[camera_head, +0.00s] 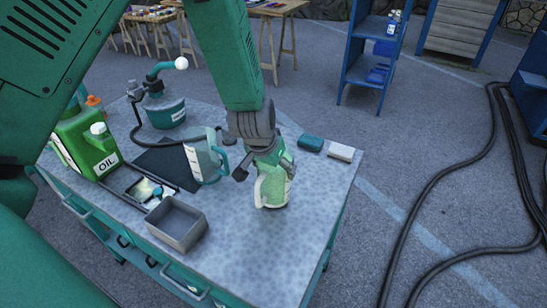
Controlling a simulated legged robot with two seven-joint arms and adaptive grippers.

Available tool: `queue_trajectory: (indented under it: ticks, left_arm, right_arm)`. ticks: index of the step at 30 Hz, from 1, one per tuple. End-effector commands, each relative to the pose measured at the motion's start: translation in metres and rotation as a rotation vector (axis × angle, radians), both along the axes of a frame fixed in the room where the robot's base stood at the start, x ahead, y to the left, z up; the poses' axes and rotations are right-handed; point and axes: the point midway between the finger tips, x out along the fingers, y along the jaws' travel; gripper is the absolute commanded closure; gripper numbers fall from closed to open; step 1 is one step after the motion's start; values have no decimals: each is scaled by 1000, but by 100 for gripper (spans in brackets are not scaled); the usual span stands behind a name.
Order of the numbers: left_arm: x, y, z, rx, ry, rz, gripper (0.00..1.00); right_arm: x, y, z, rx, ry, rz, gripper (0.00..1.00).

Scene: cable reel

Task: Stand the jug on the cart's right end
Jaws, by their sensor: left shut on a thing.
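A pale green, see-through jug (272,188) is upright over the right part of the cart's grey speckled top (285,250). My left gripper (262,158) comes down from above and is shut on the jug's upper part, hiding some of its rim. The jug's base is at or very near the cart top; I cannot tell if it touches. A second, blue-grey measuring jug (204,160) stands to the left of the gripper. My right gripper is not in view.
A grey open bin (176,223), a green oil can (88,148) and a teal pump bucket (165,111) stand left. The front right cart top is clear.

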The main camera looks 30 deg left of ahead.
Motion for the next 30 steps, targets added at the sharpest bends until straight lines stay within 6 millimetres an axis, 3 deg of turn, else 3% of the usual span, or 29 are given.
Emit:
queue_trajectory:
  ticks: [4, 15, 16, 17, 26, 30]
  left_arm:
    - [1, 1, -10, 0, -3, 1, 70]
    - [1, 1, -12, 0, -4, 1, 70]
    - [0, 1, -13, 0, -1, 1, 12]
    - [0, 1, -13, 0, -1, 1, 1]
    - [0, 1, -12, 0, 0, 1, 0]
    - [-2, 0, -2, 0, -2, 0, 0]
  right_arm:
    - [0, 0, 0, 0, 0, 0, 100]
    - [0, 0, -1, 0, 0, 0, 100]
    - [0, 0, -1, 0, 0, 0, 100]
    - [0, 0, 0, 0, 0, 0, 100]
    - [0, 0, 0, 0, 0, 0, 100]
    - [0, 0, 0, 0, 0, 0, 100]
